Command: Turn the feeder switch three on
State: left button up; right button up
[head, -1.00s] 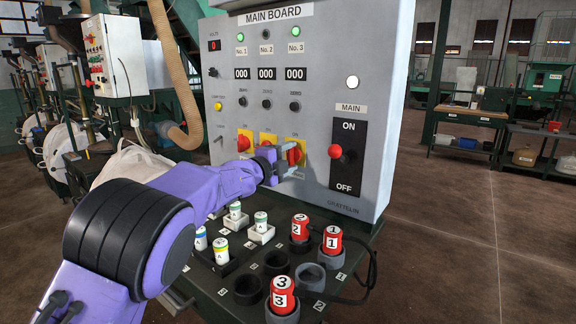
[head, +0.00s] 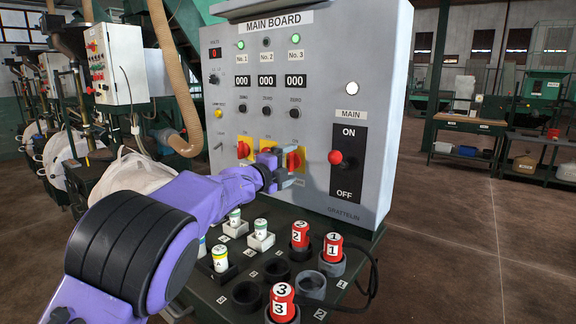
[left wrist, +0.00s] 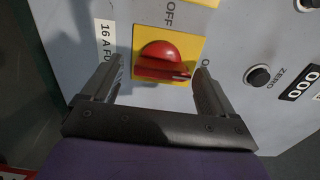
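Feeder switch three is the rightmost red knob (head: 294,160) on a yellow plate, low on the grey main board (head: 330,60). My left gripper (head: 284,179) is in front of the board, close to that knob, and partly hides the middle switch. In the left wrist view a red knob (left wrist: 163,61), which appears to be switch three, is framed between my open fingers (left wrist: 155,85). The fingers look apart from the knob; contact cannot be told. "OFF" is printed beside it. The green lamp of No. 3 (head: 295,38) is lit. My right gripper is not in view.
The main lever (head: 335,157) with its red ball stands right of the switches. Below, the green ledge carries red numbered plugs (head: 300,236), empty dark sockets (head: 247,294) and small white-based pieces (head: 261,237). Open floor lies to the right.

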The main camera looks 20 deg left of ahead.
pick_arm(q)
jog(key=b+v, duration=0.2)
jog(key=v, duration=0.8)
jog(key=shift+s+b, duration=0.25)
jog(key=shift+b, duration=0.1)
